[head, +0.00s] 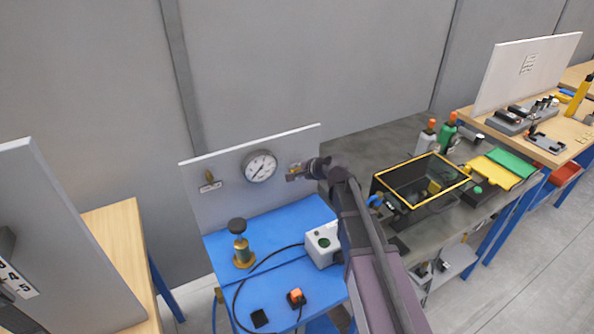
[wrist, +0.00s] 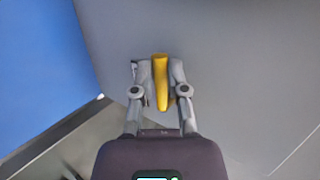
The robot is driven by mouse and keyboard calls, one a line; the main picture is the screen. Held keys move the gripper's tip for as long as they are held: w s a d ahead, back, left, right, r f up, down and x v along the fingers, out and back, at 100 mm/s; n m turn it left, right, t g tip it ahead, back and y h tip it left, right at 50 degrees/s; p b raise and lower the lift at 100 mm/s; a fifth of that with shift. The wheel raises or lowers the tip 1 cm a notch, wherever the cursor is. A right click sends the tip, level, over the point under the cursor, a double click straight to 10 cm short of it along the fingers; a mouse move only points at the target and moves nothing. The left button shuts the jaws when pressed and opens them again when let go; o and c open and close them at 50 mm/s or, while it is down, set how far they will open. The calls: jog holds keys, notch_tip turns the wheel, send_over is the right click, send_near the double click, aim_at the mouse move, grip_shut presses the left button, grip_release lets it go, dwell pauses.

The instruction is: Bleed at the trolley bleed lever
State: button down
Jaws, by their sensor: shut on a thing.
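The trolley (head: 275,282) is blue-topped with an upright grey panel (head: 230,203) at its back. The bleed lever (wrist: 160,84) is a yellow handle in the wrist view, in front of the grey panel. My gripper (wrist: 160,92) is shut on the yellow lever, one finger on each side of it. In the head view my gripper (head: 312,170) is at the right end of the panel, beside a small brass fitting (head: 293,171); the lever itself is mostly hidden there. A round pressure gauge (head: 260,166) is on the panel, left of my gripper.
On the trolley top are a brass valve with a black knob (head: 241,245), a white box with a green button (head: 323,243), an orange switch (head: 296,297) and a black cable. A yellow-edged clear box (head: 420,178) stands on the grey bench at right.

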jog(key=c, duration=0.7)
grip_release()
jog(key=shift+o, duration=0.2)
